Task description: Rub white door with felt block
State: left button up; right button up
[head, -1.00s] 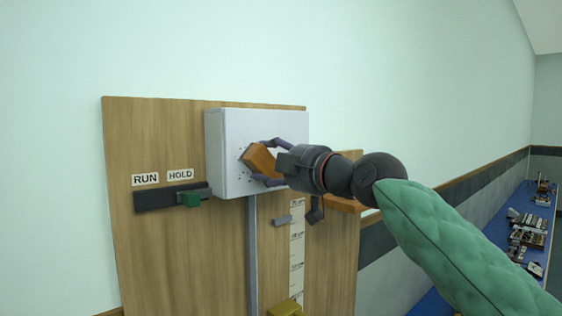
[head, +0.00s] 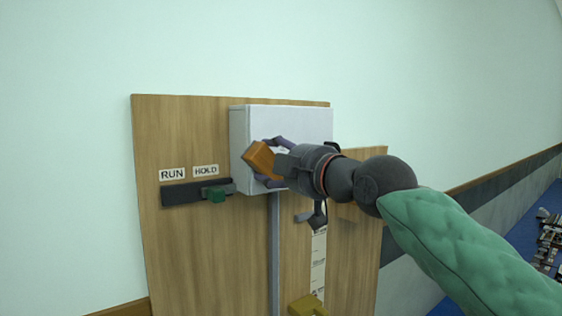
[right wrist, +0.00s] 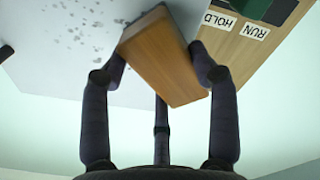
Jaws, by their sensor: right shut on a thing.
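The white door (head: 308,120) is the front of a white box on a wooden board. In the right wrist view the door (right wrist: 50,50) carries grey specks. My right gripper (head: 270,160) is shut on the felt block (head: 259,157), an orange-brown block, in front of the door's left part. In the right wrist view the block (right wrist: 163,62) sits between the fingers of the gripper (right wrist: 158,75), its far end at or very close to the door. I cannot tell whether it touches. The gripper hides part of the door. My left gripper is not in view.
Left of the box, a dark slider rail (head: 180,195) with a green knob (head: 216,194) lies under RUN and HOLD labels. A grey conduit (head: 275,250) runs down from the box. A paper scale (head: 318,270) and a yellow block (head: 307,306) are below.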

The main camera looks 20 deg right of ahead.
aim_at(278, 151)
jog(key=shift+r+p, duration=0.7)
jog(key=shift+r, duration=0.2)
jog(key=shift+w+d+f, duration=0.1)
jog(key=shift+w+d, duration=0.2)
jog(key=shift+d, duration=0.5)
jog(key=shift+w+d+f, duration=0.1)
jog(key=shift+w+d, duration=0.2)
jog(key=shift+d, duration=0.5)
jog(key=w+d+b, duration=0.2)
jog(key=w+d, duration=0.1)
jog(key=d, duration=0.5)
jog(key=shift+s+r, duration=0.1)
jog(key=shift+s, duration=0.05)
